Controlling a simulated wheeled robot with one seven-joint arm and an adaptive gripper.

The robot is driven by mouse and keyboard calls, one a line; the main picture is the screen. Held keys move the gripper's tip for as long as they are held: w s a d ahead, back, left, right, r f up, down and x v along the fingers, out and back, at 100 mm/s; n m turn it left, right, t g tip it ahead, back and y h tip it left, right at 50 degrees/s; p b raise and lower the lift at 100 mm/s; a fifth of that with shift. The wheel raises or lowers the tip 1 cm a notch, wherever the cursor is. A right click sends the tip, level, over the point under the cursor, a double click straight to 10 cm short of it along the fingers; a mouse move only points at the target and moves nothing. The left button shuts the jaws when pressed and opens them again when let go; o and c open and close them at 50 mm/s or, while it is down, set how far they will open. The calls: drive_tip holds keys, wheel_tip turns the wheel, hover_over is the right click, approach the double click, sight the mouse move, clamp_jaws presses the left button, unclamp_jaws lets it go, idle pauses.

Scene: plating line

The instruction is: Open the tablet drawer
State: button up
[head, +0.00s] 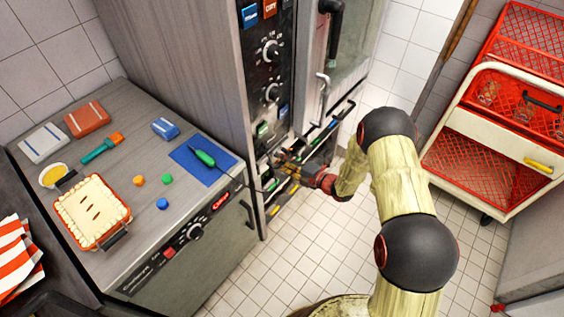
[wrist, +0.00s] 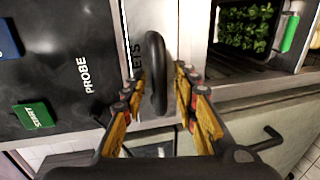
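The tablet drawer (wrist: 134,22) shows in the wrist view as a pale front with a label ending in "ETS", partly hidden by its handle and my gripper. Its upright black handle (wrist: 156,65) stands between my fingers. My gripper (wrist: 161,85) is open around the handle, with a small gap visible on each side. In the head view my gripper (head: 288,166) is low at the front of the tall oven, below its control panel (head: 268,75). The drawer is hard to make out there, behind my gripper. It looks shut in the wrist view.
A steel counter (head: 118,245) with a pie (head: 92,210) and a blue mat (head: 187,165) stands at left. A red-and-white cart (head: 505,165) stands at right. The oven door has a handle (head: 322,98). A tray of greens (wrist: 246,26) is right of my fingers.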

drive_tip(key=shift+c, duration=1.2)
drive_tip(key=c, duration=0.4)
clamp_jaws()
